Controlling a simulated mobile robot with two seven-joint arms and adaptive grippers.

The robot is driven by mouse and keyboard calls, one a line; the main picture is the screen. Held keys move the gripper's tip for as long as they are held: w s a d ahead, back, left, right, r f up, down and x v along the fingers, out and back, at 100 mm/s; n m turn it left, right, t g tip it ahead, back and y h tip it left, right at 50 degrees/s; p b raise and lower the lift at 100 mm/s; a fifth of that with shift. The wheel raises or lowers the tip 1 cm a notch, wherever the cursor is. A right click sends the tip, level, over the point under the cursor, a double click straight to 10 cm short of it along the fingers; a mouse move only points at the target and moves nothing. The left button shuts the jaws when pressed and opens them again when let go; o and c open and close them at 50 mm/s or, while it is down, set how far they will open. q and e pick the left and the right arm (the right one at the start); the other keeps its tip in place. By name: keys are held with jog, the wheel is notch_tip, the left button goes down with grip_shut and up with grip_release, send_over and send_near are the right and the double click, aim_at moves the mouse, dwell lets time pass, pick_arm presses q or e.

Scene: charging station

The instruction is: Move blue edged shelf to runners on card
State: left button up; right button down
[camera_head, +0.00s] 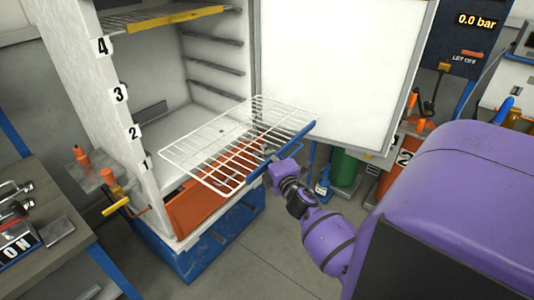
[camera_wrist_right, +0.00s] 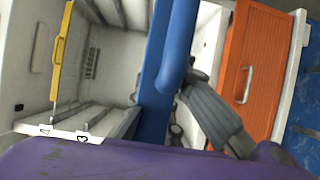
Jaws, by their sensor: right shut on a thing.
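The blue edged shelf (camera_head: 222,142) is a white wire rack with a blue strip along one side. It is held out in front of the open cabinet (camera_head: 136,150), roughly level. My right gripper (camera_head: 275,170) is shut on its blue edge; the wrist view shows the blue edge (camera_wrist_right: 168,60) close up beside a grey finger (camera_wrist_right: 215,112). The cabinet's inner wall has several runners (camera_head: 214,68), with labels 4, 3, 2 and 1 on the front post. I cannot make out a card. My left gripper is not in view.
A yellow edged shelf (camera_head: 165,17) sits at the top of the cabinet. The open white door (camera_head: 340,70) stands right of the shelf. An orange drawer (camera_head: 205,200) is below. A workbench (camera_head: 50,215) is at left, and a green cylinder (camera_head: 346,168) stands behind my right arm.

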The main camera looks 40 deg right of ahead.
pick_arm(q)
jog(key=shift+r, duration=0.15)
pick_arm(e)
jog(key=shift+r, duration=0.2)
